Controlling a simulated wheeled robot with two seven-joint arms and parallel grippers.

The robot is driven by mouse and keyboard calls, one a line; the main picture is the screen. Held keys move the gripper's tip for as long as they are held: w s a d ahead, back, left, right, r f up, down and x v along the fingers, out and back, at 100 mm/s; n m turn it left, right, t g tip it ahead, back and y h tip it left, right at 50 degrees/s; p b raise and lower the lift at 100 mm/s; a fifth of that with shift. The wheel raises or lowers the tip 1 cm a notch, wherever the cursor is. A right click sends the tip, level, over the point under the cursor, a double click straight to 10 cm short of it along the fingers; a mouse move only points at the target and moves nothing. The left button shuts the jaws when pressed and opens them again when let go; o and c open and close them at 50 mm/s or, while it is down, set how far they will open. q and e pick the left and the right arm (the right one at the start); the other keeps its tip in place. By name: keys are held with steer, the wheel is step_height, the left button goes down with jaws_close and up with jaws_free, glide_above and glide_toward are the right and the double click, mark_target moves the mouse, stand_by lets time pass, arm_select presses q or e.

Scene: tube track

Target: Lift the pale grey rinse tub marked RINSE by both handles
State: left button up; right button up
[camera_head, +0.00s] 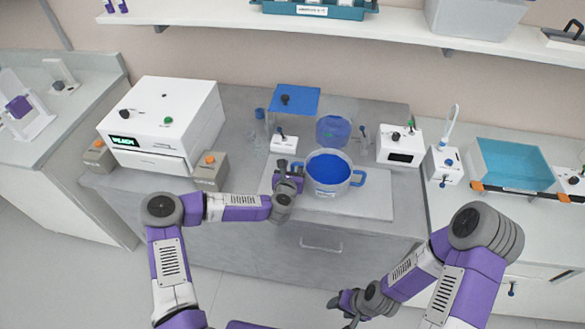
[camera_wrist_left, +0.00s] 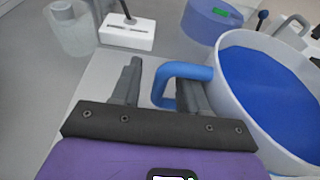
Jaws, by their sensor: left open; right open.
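The pale grey rinse tub (camera_head: 326,189) stands on a white board on the counter, holding blue liquid, with a small unreadable label on its front. Its blue right handle (camera_head: 358,178) is free. My left gripper (camera_head: 293,172) is open at the tub's left handle. In the left wrist view the fingers (camera_wrist_left: 160,88) straddle the blue handle (camera_wrist_left: 185,71), the right finger inside the loop by the tub wall (camera_wrist_left: 240,110). I cannot tell whether they touch it. My right gripper (camera_head: 347,303) is open and empty, low in front of the counter, well apart from the tub.
A small white switch box (camera_head: 284,143) is behind left, and a white device (camera_head: 399,146) behind right. The white board (camera_head: 373,205) is bare at front right. A drawer handle (camera_head: 320,246) projects below.

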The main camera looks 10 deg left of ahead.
arm_select(q)
steer(key=shift+c, duration=0.4)
jaws_close()
stand_by(1.0)
